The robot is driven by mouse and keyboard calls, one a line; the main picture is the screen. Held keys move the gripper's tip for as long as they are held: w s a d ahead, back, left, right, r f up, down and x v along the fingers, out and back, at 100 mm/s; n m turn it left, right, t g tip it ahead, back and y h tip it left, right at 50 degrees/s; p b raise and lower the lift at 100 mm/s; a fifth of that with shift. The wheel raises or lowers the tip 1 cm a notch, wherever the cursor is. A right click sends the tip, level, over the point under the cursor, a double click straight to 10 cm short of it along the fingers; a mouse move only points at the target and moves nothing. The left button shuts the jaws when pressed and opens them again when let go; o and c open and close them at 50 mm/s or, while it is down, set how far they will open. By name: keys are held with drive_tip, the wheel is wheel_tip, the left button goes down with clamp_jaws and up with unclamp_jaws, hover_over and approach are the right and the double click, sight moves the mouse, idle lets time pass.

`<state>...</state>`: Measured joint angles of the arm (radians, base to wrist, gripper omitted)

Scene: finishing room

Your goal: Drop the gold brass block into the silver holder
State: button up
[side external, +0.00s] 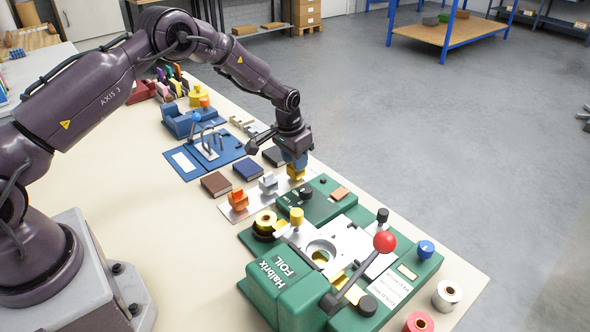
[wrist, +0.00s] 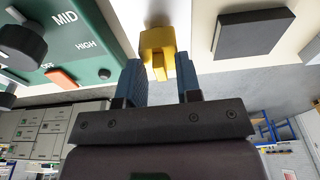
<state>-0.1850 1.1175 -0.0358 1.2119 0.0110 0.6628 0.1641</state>
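The gold brass block (wrist: 157,38) is at my fingertips in the wrist view, its narrower part between the two fingers. My gripper (wrist: 161,68) has blue fingers on either side of it. Whether the pads press on it is unclear. In the side view my gripper (side external: 296,161) points down over the block (side external: 296,173), which is at the far end of a pale strip. Contact with the strip is hard to judge. A silver holder with a round opening (side external: 322,247) is on the green foil machine, nearer the side camera.
An orange block (side external: 238,200) and a silver block (side external: 268,184) stand on the strip (side external: 229,213). Dark books lie beside it. The table front-left is clear.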

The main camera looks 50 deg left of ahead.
clamp_jaws()
drive_tip(key=shift+r, duration=3.8)
drive_tip(key=shift+d, duration=0.1)
drive_tip(key=s+d+r+m, duration=0.2)
drive_tip(key=d+r, duration=0.1)
drive_tip(key=d, duration=0.5)
drive_tip(key=s+d+r+m, duration=0.1)
drive_tip(key=d+r, duration=0.1)
drive_tip(key=d, duration=0.7)
drive_tip(key=s+d+r+m, duration=0.2)
drive_tip(key=s+d, duration=0.6)
drive_tip(key=s+f, duration=0.4)
drive_tip(key=f, duration=0.3)
drive_tip(key=shift+s+f+h, duration=0.3)
drive_tip(key=shift+f+h, duration=0.1)
